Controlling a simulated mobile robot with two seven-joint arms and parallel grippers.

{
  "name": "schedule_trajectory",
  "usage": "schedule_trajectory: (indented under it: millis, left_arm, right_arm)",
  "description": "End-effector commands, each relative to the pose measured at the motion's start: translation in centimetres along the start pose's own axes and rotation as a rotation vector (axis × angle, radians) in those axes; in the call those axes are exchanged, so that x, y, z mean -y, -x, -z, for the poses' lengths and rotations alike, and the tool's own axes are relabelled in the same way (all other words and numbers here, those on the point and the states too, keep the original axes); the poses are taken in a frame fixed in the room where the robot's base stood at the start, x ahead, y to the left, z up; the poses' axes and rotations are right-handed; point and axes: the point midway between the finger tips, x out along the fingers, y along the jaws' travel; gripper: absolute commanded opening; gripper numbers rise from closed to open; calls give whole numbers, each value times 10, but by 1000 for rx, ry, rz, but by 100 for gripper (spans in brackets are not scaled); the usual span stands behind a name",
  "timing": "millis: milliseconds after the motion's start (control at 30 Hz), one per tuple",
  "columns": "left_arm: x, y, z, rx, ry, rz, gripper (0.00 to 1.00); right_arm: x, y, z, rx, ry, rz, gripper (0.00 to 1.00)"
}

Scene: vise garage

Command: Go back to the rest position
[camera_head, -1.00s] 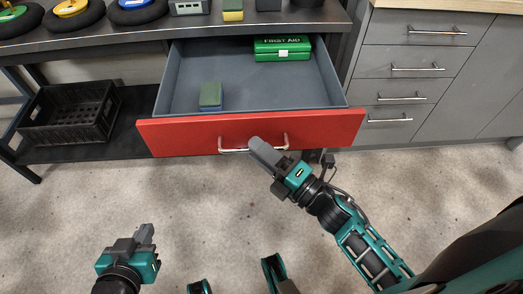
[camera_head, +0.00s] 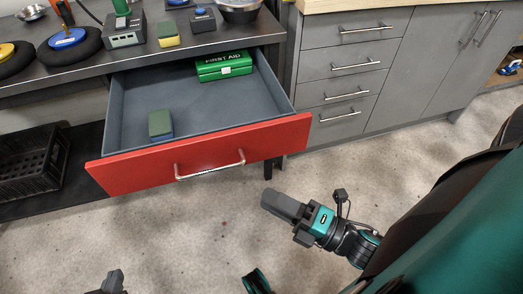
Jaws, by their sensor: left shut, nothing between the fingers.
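My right gripper (camera_head: 277,203) is over the bare floor, below and right of the red drawer front (camera_head: 150,170), and apart from its handle (camera_head: 210,171). Its fingers look close together, but I cannot tell whether they are fully shut. My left gripper (camera_head: 116,280) shows only in part at the bottom edge, over the floor; it is shut and empty. The drawer stands open. Inside it are a green first aid box (camera_head: 224,66) at the back right and a green and blue sponge (camera_head: 160,124) near the front.
The workbench (camera_head: 75,73) carries wheel-like discs (camera_head: 70,43), a grey device (camera_head: 125,33) and a yellow sponge (camera_head: 168,40). A black crate (camera_head: 35,165) sits on the lower shelf at left. A grey cabinet (camera_head: 350,70) stands at right. The floor in front is clear.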

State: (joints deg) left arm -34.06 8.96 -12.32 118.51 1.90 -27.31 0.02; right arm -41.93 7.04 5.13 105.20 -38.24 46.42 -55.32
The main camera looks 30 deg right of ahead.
Motion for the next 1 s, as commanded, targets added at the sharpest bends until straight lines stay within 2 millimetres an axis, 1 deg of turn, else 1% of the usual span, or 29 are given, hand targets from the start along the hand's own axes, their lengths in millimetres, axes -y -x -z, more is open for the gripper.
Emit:
schedule_trajectory:
  millis: [500,633,667,767,867,900,1000]
  left_arm:
    - [-2,0,1,-3,11,0,0]
    - [-2,-1,1,-3,12,0,0]
    - [-2,-1,1,-3,12,0,0]
    - [-2,-1,1,-3,12,0,0]
    - [-2,-1,1,-3,11,0,0]
    - [-2,-1,2,-3,11,0,0]
    - [-2,-1,2,-3,10,0,0]
  right_arm:
    - [0,1,0,0,0,0,38]
    - [0,-5,-5,32,-53,10,38]
    - [1,-8,-8,51,-85,16,38]
    - [5,-20,-20,150,-264,52,38]
    - [14,-34,-33,281,-536,99,38]
    - [19,-39,-35,333,-655,122,38]
    - [32,-47,-33,451,-946,179,38]
